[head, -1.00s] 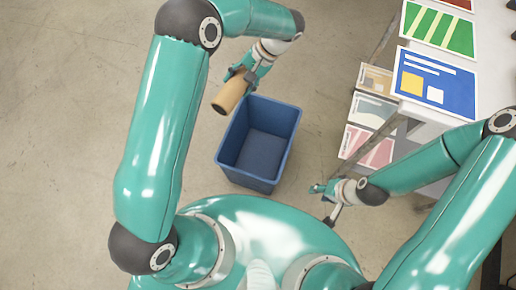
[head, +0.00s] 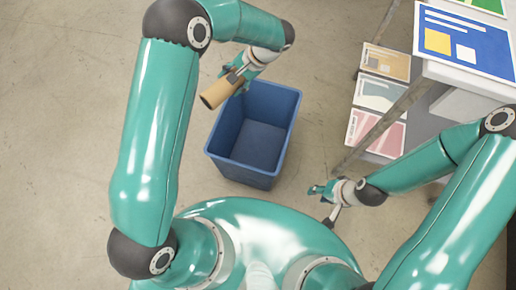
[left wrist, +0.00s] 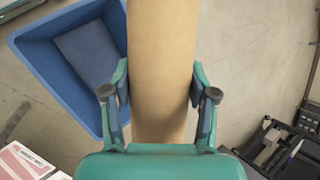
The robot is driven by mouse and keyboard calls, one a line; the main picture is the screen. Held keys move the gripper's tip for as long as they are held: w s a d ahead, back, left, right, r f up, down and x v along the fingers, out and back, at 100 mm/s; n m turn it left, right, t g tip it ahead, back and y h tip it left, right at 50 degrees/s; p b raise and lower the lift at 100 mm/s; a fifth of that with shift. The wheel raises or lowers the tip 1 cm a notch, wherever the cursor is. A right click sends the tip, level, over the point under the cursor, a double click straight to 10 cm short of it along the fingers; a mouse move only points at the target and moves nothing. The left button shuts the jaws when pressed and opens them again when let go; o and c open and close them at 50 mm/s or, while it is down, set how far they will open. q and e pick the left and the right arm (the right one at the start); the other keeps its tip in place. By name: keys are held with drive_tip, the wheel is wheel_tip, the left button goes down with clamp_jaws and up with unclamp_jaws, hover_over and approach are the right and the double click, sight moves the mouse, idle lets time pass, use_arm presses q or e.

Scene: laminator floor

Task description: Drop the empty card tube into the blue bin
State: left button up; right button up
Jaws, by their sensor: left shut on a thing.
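The brown card tube (head: 217,93) is held in my left gripper (head: 236,78), which is shut around it. In the left wrist view the tube (left wrist: 162,60) runs between the two fingers of the left gripper (left wrist: 161,95). The blue bin (head: 285,143) stands on the floor, open at the top, and looks empty. The tube is at the upper left of the bin in the head view, its free end pointing left, away from the opening. The bin (left wrist: 25,45) shows left of the tube in the left wrist view. My right gripper (head: 322,191) is right of the bin, too small to judge its fingers.
A white table (head: 440,75) with printed sheets (head: 465,42) stands at the right. Below its edge are several more prints (head: 376,128). A dark tray with tools (left wrist: 280,145) shows in the left wrist view. The floor left of the bin is clear.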

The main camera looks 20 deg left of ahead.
use_arm(q)
drive_tip(key=w+f+m+t+b, duration=0.1)
drive_tip(key=f+m+b, duration=0.2)
drive_tip(key=f+b, duration=1)
drive_tip(key=w+d+f+m+t+b, duration=0.1)
drive_tip(key=w+f+m+t+b, duration=0.1)
drive_tip(key=f+b, duration=1)
wheel_tip(320, 180, down, 8)
drive_tip(key=shift+w+r+m+b, duration=0.2)
drive_tip(key=shift+w+m+b, duration=0.15)
drive_tip(key=shift+m, duration=0.15)
drive_tip(key=shift+d, duration=0.1)
drive_tip(key=o, duration=0.9)
drive_tip(key=shift+o, duration=0.2)
drive_tip(key=shift+r, duration=0.1)
drive_tip(key=v, duration=1.1)
drive_tip(key=shift+s+d+r, duration=0.25)
drive_tip(key=shift+s+d, duration=0.05)
